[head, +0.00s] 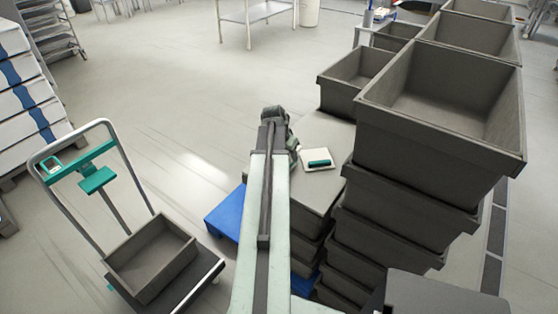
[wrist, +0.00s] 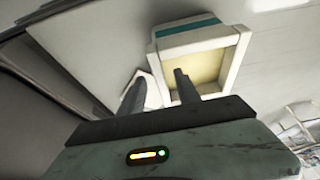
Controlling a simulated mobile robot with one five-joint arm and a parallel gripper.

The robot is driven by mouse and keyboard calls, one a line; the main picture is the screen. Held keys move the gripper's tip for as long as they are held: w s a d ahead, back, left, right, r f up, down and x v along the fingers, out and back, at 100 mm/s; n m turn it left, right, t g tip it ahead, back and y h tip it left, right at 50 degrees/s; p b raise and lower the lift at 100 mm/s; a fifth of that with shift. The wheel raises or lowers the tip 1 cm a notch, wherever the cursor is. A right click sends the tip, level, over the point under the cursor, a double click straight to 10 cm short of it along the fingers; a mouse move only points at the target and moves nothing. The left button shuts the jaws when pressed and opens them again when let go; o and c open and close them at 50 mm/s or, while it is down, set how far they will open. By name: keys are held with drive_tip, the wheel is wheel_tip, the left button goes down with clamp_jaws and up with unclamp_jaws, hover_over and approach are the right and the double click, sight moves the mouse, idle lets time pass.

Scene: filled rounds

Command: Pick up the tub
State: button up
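The tub appears to be the small white container with a teal band and a pale yellow face (wrist: 199,62) in the wrist view. In the head view a small white item with a teal part (head: 318,163) sits on a grey lid on stacked crates, right of my gripper (head: 294,147). In the wrist view my gripper (wrist: 160,76) is open. Its right finger overlaps the tub's yellow face and its left finger is left of the tub, by a small white piece. I cannot tell whether either finger touches the tub.
Tall stacks of grey crates (head: 440,95) stand close on the right, higher than the lid. A blue pallet (head: 226,212) lies under the stack. A trolley (head: 122,160) with a grey crate (head: 152,262) stands at the left. The floor (head: 190,110) beyond is open.

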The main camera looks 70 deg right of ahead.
drive_tip(key=b, duration=0.6)
hover_over(291, 171)
wheel_tip(291, 171, down, 6)
drive_tip(key=shift+d+f, duration=0.1)
drive_tip(key=shift+f, duration=0.15)
drive_tip(key=shift+r+p, duration=0.2)
drive_tip(key=shift+p, duration=0.2)
clamp_jaws()
idle(0.4)
